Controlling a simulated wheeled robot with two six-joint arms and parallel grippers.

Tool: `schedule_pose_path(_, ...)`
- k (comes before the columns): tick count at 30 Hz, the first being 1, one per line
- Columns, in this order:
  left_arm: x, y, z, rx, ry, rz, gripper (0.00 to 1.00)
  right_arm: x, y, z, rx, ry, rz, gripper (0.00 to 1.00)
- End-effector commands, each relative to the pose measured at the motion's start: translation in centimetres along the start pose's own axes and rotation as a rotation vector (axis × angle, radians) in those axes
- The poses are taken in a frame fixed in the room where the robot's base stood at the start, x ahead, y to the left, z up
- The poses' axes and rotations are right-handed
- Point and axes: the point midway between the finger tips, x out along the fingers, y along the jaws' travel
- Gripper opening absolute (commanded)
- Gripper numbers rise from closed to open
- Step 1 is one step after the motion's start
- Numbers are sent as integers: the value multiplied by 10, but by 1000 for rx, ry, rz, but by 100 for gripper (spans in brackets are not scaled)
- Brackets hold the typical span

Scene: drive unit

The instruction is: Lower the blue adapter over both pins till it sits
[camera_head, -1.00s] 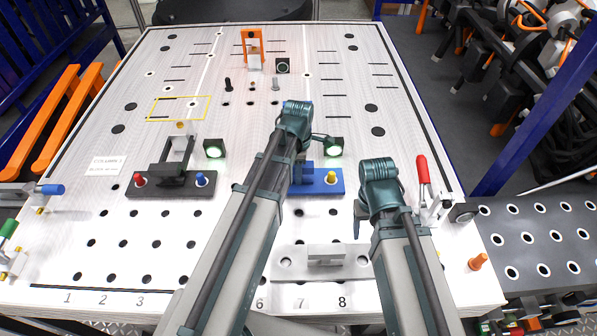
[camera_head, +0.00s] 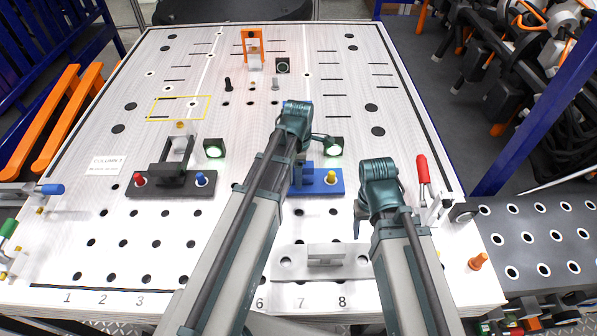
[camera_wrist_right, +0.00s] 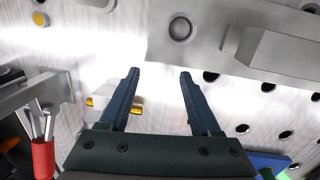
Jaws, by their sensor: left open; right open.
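The blue adapter (camera_head: 336,182) is a flat plate with a yellow knob and a blue upright part, at the centre right of the table. It looks level, but the arm covers its left end. I cannot tell whether it sits fully down, and no pins show under it. My left gripper (camera_head: 300,160) is over its left part, open, its fingertips mostly hidden behind my wrist. My right gripper (camera_wrist_right: 158,80) is open and empty in the right wrist view, above the white table near a grey plate. A blue corner (camera_wrist_right: 268,162) shows at that view's lower right.
A black base (camera_head: 170,190) with red and blue knobs stands left of the adapter. The grey plate (camera_head: 286,263) with a raised block lies in front. A red-handled clamp (camera_head: 423,170) stands at the right edge. Two small posts (camera_head: 228,84) (camera_head: 275,84) stand farther back.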

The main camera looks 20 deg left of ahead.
Motion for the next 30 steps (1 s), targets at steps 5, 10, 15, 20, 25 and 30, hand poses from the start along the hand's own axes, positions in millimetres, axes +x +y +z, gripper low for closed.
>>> schedule_pose_path(5, -2, 0, 0, 0, 0, 0, 72, -2, 0, 0, 0, 0, 0, 64)
schedule_pose_path(10, -13, 0, 0, 0, 0, 0, 72, -13, 1, 1, 2, 0, 0, 64)
schedule_pose_path(15, -33, 0, 0, 0, 0, 0, 72, -33, 3, 2, 6, 0, -1, 64)
schedule_pose_path(20, -57, 0, 0, 0, 0, 0, 72, -57, 5, 3, 9, 0, -2, 64)
schedule_pose_path(25, -83, 0, 0, 0, 0, 0, 72, -82, 8, 5, 8, -1, -2, 64)
schedule_pose_path(30, -108, 0, 0, 0, 0, 0, 72, -108, 10, 7, 6, -3, -2, 64)
